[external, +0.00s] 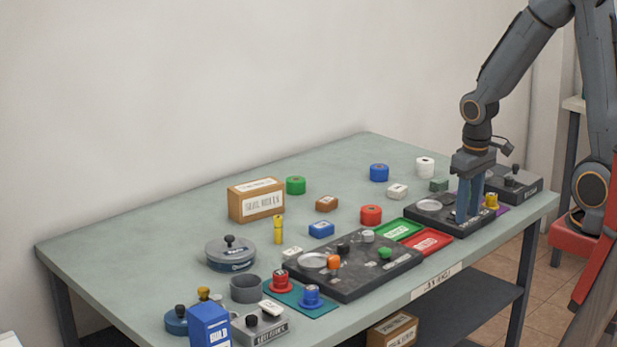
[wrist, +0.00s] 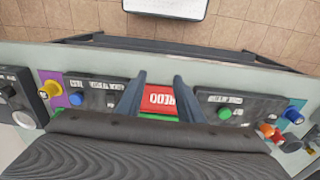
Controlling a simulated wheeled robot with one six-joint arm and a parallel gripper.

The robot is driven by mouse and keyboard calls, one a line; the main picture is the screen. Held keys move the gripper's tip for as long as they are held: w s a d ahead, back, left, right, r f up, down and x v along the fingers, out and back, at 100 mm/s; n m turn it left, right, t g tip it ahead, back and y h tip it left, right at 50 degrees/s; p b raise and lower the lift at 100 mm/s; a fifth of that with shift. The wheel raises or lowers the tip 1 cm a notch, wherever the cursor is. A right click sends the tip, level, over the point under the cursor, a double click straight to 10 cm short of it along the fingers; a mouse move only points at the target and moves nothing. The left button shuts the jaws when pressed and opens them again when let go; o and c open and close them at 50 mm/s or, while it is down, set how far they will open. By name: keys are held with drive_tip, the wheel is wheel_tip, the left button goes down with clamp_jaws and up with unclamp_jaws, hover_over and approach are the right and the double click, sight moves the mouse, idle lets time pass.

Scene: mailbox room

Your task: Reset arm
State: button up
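My gripper (external: 468,213) hangs pointing down at the right end of the table, over or in front of a dark panel (external: 415,212). I cannot tell whether its tips touch the panel. In the wrist view its two fingers (wrist: 158,98) stand apart with nothing held between them. A red tray marked REDO (wrist: 160,101) shows beyond the gap. The arm above it is bent, with its elbow high at the upper right of the external view.
A larger dark panel (external: 350,280) with knobs lies front centre. Green (external: 399,231) and red (external: 432,241) trays lie between the panels. A yellow-topped piece (external: 491,201) stands close right of the fingers. A cardboard box (external: 256,201) stands at the back. The table's left back is clear.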

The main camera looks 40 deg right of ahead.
drive_tip(key=s, duration=0.2)
drive_tip(key=shift+s+d+f, duration=0.2)
drive_tip(key=shift+s+d, duration=0.15)
